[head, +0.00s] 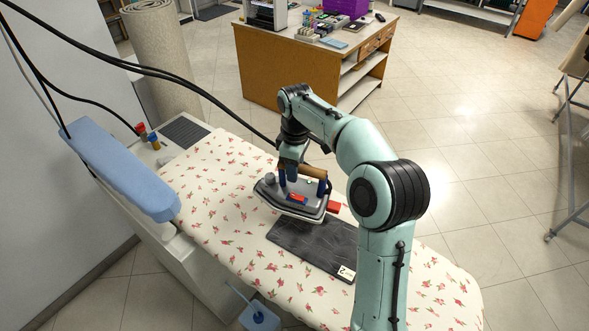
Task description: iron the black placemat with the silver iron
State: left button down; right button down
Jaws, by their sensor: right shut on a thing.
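The silver iron (286,207) is near the middle of the head view, with its brown handle bar on top. My right gripper (302,178) comes down from above and is shut on the iron's handle. The black placemat (312,247) lies flat on the floral ironing board, with a small pale label at its lower right corner. The iron is at the placemat's far left end and overlaps its edge in the picture; I cannot tell whether its sole touches the cloth. My right forearm passes close to the placemat's right side. My left gripper is not in view.
The floral ironing board (215,180) has a dark grid rest (184,131) at its far end and a blue padded sleeve arm (120,165) on the left. A small red piece (333,207) shows beside the iron. Black hoses hang from the upper left. A wooden counter (275,75) stands behind.

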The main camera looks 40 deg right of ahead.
aim_at(297, 189)
jog(key=shift+s+a+r+m, duration=0.25)
jog(key=shift+s+r+m, duration=0.45)
jog(key=shift+m, duration=0.1)
jog(key=shift+s+a+r+m, duration=0.3)
jog(key=shift+s+r+m, duration=0.2)
jog(key=shift+m, duration=0.3)
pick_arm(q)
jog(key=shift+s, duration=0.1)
pick_arm(e)
jog(key=shift+f, duration=0.2)
